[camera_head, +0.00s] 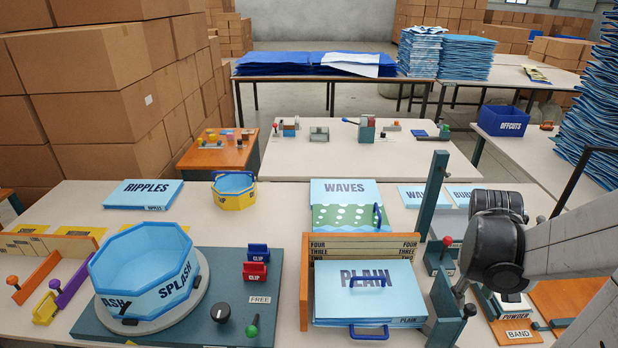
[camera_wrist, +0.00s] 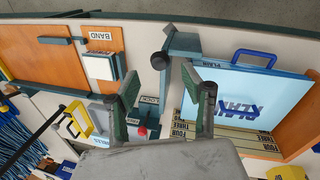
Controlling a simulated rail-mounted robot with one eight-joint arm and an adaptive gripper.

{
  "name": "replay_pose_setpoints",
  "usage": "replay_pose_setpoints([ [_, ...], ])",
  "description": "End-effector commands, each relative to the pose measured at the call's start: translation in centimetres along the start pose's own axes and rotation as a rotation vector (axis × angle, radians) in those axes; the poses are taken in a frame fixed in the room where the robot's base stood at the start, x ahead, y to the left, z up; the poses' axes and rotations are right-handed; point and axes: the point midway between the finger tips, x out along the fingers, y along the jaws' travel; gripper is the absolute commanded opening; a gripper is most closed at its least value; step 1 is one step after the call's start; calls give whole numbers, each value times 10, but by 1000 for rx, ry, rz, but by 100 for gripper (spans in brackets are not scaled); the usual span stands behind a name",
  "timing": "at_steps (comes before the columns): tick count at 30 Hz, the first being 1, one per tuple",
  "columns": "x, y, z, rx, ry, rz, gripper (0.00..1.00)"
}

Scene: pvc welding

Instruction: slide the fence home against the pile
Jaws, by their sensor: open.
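The pile of light blue PLAIN sheets (camera_head: 368,296) lies in front of a wooden height board (camera_head: 405,246). It also shows in the wrist view (camera_wrist: 255,92). The teal fence (camera_head: 443,300) stands along the pile's right side in the head view. A narrow gap seems to lie between them. In the wrist view the fence (camera_wrist: 183,43) carries a round black knob (camera_wrist: 160,60). My gripper (camera_wrist: 162,70) is open, with its fingertips on either side of the knob. Contact with the knob cannot be made out. A red lock knob (camera_head: 447,241) stands behind the fence.
A blue SPLASH tub (camera_head: 150,270) stands left on a teal base, with red and blue clips (camera_head: 256,260) beside it. WAVES sheets (camera_head: 345,192) lie behind the height board. A BAND station (camera_head: 515,325) stands right of the fence. A tall teal post (camera_head: 433,195) rises near the lock.

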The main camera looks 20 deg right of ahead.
Motion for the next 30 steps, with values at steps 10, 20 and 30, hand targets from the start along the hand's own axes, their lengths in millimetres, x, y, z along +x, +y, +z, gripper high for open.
replay_pose_setpoints([
  [10, 48, -1, 0, 1, 1, 0, 44],
  [20, 65, 0, 0, 0, 1, 0, 44],
  [30, 64, 0, 0, 0, 1, 0, 26],
])
